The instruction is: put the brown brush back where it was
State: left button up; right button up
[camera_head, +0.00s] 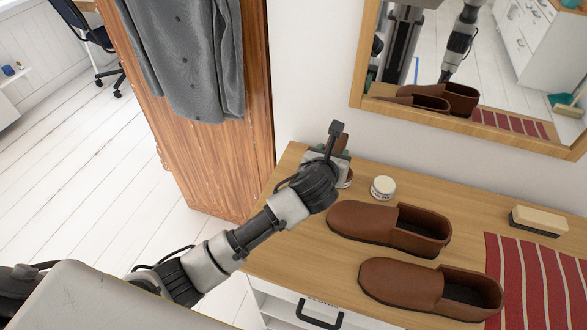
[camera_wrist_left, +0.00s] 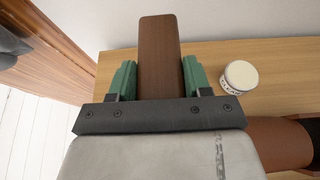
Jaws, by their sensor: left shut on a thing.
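The brown brush (camera_wrist_left: 159,55) is between the green-padded fingers of my left gripper (camera_wrist_left: 159,80) in the left wrist view, and the fingers are shut on it. In the head view my left gripper (camera_head: 330,160) is over the back left end of the wooden dresser top (camera_head: 290,225), and only a bit of the brush (camera_head: 342,143) shows behind it. I cannot tell whether the brush touches the dresser top. My right gripper is not in view.
A round white-lidded tin (camera_head: 383,188) stands close right of the gripper. Two brown shoes (camera_head: 375,222) (camera_head: 415,287), a light block brush (camera_head: 538,221) and a red striped cloth (camera_head: 540,285) lie further right. A mirror (camera_head: 470,70) hangs behind; a wooden wardrobe (camera_head: 200,150) stands left.

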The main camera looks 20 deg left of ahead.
pick_arm(q)
jog(key=a+f, duration=0.1)
jog(key=a, duration=0.1)
jog(key=a+f, duration=0.2)
jog(key=a, duration=0.1)
jog(key=a+f, duration=0.2)
jog(key=a, duration=0.1)
jog(key=shift+w+a+f, duration=0.1)
jog(key=shift+w+a, duration=0.05)
jog(key=shift+a, duration=0.05)
jog(key=shift+f, duration=1.85)
jog(key=shift+f, duration=0.15)
jog(key=o, duration=0.9)
jog(key=shift+o, duration=0.2)
jog(key=v, duration=1.2)
jog(key=shift+r+p, duration=0.2)
jog(key=shift+p, duration=0.15)
